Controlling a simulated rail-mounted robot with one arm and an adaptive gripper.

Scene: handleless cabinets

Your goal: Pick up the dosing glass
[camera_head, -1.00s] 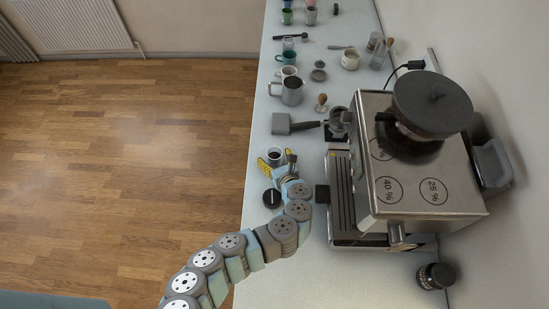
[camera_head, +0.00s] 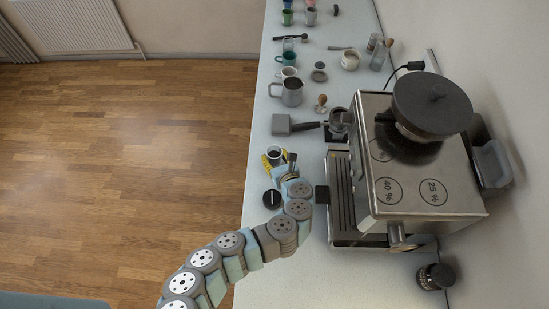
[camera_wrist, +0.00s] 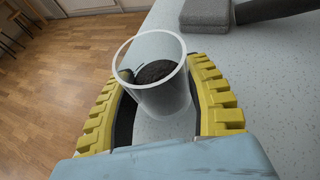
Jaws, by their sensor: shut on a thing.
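The dosing glass (camera_wrist: 158,98) is a small clear cup with dark coffee grounds inside. In the wrist view it stands between the two yellow, ribbed fingers of my gripper (camera_wrist: 160,110), which bend around its sides. In the head view the glass (camera_head: 274,152) shows at the tip of my arm, near the counter's left edge, with my gripper (camera_head: 278,160) shut on it. I cannot tell whether its base touches the counter.
A steel espresso machine (camera_head: 415,190) stands to the right. A round black item (camera_head: 271,198) lies beside my wrist. A portafilter-like tool with a grey block (camera_head: 282,125), a steel pitcher (camera_head: 291,91) and several cups stand farther back. The counter edge drops to the floor on the left.

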